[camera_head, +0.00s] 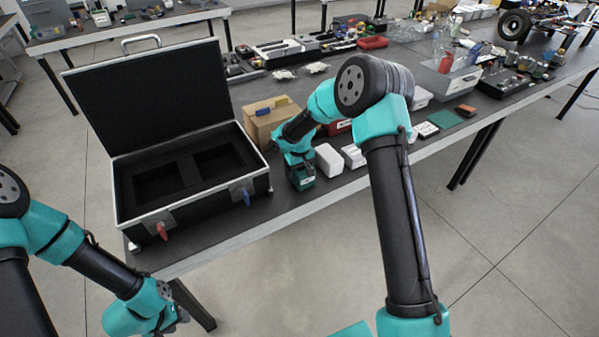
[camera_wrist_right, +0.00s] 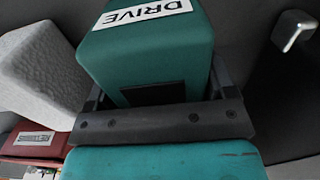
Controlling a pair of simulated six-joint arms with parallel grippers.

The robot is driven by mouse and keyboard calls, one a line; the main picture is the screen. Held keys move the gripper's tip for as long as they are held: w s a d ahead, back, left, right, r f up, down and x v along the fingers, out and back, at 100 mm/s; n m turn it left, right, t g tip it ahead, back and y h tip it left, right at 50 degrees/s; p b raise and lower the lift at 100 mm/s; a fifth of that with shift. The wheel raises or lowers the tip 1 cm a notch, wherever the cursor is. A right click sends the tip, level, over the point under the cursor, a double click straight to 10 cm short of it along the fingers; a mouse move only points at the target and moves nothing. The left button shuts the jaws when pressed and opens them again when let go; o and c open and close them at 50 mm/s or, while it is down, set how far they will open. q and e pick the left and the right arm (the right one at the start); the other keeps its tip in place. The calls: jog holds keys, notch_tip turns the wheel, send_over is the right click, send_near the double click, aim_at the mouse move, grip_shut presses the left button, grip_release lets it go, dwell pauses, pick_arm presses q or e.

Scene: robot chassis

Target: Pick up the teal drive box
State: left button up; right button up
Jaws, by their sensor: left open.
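The teal drive box (camera_head: 301,180) stands on the near edge of the table, just right of the open case, in the head view. In the right wrist view the teal drive box (camera_wrist_right: 150,50) fills the middle, with its white DRIVE label facing up the picture. My right gripper (camera_wrist_right: 160,85) has a finger against each side of the box and is shut on it. In the head view my right gripper (camera_head: 298,160) is right over the box and hides its top. My left gripper (camera_head: 178,320) hangs low at the bottom left, off the table, open and empty.
An open black case (camera_head: 185,175) with two foam recesses stands left of the box. A white block (camera_head: 328,160) is close on its right. A cardboard box (camera_head: 268,118) stands behind it. Clear plastic items and electronics crowd the table farther right.

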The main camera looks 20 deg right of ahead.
jog(key=c, duration=0.8)
jog(key=shift+r, duration=0.1)
jog(key=shift+r, duration=0.45)
notch_tip(320, 180, up, 3)
jog(key=shift+f, duration=0.1)
jog(key=s+a, duration=0.3)
jog(key=s, duration=0.4)
jog(key=s+a+r, duration=0.1)
jog(key=s+a, duration=0.2)
jog(key=s, duration=0.4)
jog(key=shift+s, duration=0.4)
jog(key=shift+r, duration=0.1)
